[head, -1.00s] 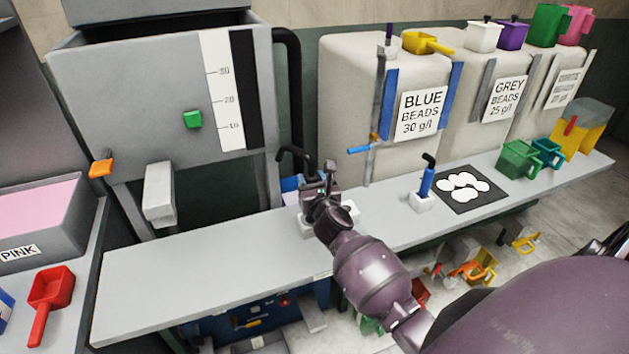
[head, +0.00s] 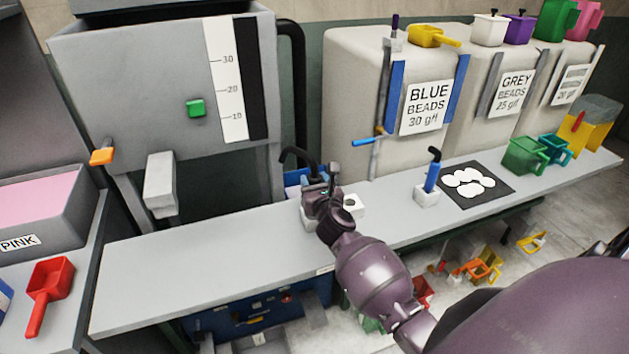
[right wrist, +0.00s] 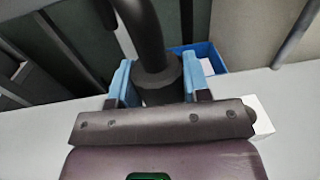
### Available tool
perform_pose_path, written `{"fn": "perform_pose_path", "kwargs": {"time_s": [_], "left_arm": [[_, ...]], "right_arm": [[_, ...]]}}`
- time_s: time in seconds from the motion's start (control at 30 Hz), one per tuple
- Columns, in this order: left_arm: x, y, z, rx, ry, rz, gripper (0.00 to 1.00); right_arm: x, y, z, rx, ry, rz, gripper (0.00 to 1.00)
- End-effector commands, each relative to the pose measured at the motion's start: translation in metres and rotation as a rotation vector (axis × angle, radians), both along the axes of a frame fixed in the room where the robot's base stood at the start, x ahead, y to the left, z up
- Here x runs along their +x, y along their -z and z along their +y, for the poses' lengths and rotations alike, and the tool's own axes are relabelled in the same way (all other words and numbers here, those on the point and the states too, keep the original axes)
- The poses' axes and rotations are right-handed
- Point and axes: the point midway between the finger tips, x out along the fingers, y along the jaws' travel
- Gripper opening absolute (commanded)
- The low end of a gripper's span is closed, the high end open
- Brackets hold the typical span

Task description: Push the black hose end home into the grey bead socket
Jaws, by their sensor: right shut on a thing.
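My right gripper (head: 320,188) is shut on the black hose end (head: 303,158), low over the bench at the white block (head: 357,210). In the right wrist view, the gripper's blue fingers (right wrist: 158,85) stand on both sides of the dark hose end (right wrist: 160,88), and the hose rises from between them. The block has a dark round hole on top, to the right of the gripper. I cannot tell which opening is the grey bead socket, or how deep the tip sits. My left gripper is not in view.
The bench's left part (head: 190,265) is clear.

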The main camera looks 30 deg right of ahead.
Motion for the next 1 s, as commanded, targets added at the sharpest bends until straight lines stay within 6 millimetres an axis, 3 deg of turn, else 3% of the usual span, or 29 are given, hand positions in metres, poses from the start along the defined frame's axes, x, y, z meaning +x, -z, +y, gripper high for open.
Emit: {"fn": "perform_pose_path", "kwargs": {"time_s": [0.33,1.0], "left_arm": [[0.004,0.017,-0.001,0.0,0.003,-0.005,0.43],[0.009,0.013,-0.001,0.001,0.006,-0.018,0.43]], "right_arm": [[0.0,0.025,0.0,-0.001,0.0,-0.002,0.1],[0.0,0.026,0.0,-0.001,-0.001,-0.002,0.1]]}}
